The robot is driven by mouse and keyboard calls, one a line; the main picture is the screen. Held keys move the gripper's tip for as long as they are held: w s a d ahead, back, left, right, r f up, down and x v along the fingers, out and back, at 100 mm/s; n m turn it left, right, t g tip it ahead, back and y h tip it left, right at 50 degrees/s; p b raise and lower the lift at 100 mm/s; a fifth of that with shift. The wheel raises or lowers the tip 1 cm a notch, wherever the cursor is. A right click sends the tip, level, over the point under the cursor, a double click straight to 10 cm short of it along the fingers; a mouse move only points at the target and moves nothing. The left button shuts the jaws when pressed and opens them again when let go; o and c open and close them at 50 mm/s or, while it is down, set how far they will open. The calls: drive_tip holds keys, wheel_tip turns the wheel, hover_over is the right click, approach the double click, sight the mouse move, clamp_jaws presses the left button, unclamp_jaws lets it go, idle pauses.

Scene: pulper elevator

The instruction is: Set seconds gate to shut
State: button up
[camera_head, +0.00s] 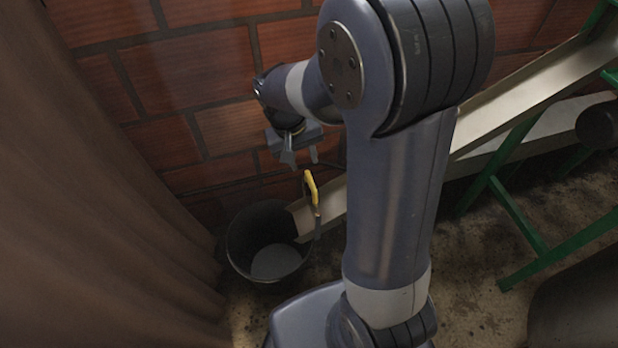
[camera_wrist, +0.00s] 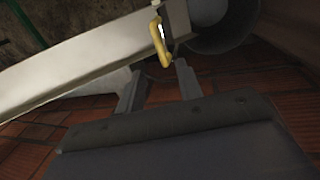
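A yellow handle (camera_head: 311,188) stands up at the lower end of a pale metal chute (camera_head: 330,200), with a dark narrow plate (camera_head: 317,226) below it. I take this as the seconds gate; whether it is open or shut I cannot tell. In the wrist view the yellow handle (camera_wrist: 161,45) shows beyond my fingertips, beside the chute (camera_wrist: 80,68). My gripper (camera_head: 301,158) is above the handle, apart from it, fingers pointing down. In the wrist view my gripper (camera_wrist: 158,82) has its two fingers spread with nothing between them.
A black bucket (camera_head: 240,243) stands under the chute's lower end. A brick wall (camera_head: 210,85) is close behind my gripper. A brown curtain (camera_head: 110,200) hangs at left. Green frame legs (camera_head: 515,210) and a second sloping chute (camera_head: 535,90) are at right.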

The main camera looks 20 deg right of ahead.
sight(310, 180)
drive_tip(key=f, duration=0.2)
drive_tip(key=d+f, duration=0.1)
drive_tip(key=f, duration=0.2)
drive_tip(key=f+b, duration=0.1)
drive_tip(key=f, duration=0.1)
drive_tip(key=shift+d+f, duration=0.3)
drive_tip(key=shift+f, duration=0.1)
clamp_jaws()
